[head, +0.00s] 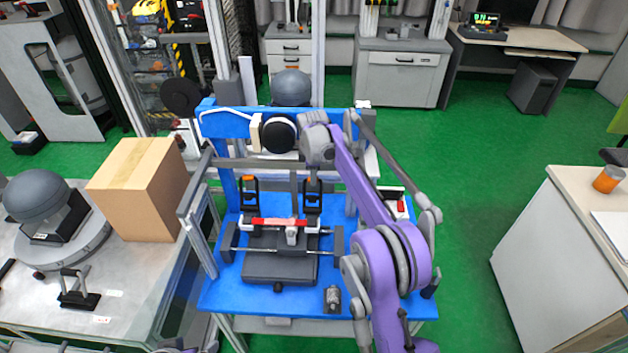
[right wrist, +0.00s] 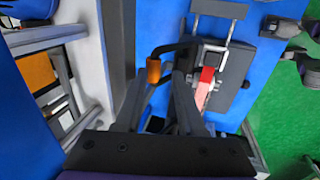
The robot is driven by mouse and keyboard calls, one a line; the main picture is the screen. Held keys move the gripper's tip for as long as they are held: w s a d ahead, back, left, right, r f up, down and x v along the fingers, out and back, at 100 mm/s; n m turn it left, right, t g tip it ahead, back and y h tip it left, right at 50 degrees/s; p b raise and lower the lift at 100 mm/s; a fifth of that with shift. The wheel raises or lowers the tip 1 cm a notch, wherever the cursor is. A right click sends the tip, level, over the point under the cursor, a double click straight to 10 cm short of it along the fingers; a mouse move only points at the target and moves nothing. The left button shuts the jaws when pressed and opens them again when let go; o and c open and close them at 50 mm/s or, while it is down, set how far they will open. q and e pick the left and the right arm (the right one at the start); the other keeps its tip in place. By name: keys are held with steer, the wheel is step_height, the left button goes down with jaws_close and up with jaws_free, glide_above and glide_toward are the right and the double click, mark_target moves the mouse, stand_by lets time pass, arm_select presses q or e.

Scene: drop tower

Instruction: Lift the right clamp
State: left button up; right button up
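The right clamp (head: 312,198), black with an orange tip, stands on the blue drop tower frame (head: 222,290) behind the red bar (head: 280,223). A similar left clamp (head: 249,192) stands to its left. My right gripper (head: 305,180) points down over the right clamp and partly hides it. In the right wrist view, the two dark fingers (right wrist: 160,82) are apart, with the orange tip of the right clamp (right wrist: 153,70) showing between them near the fingertips. Whether they touch it I cannot tell. My left gripper is not in view.
A grey block with rods (head: 280,265) lies on the blue base in front of the clamps. A small dark cylinder (head: 332,299) stands at its front right. A cardboard box (head: 138,190) stands on the left table. Grey frame posts stand close to the left.

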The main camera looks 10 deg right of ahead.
steer(key=v, duration=0.6)
steer(key=shift+r, duration=0.35)
steer(key=shift+s, duration=0.15)
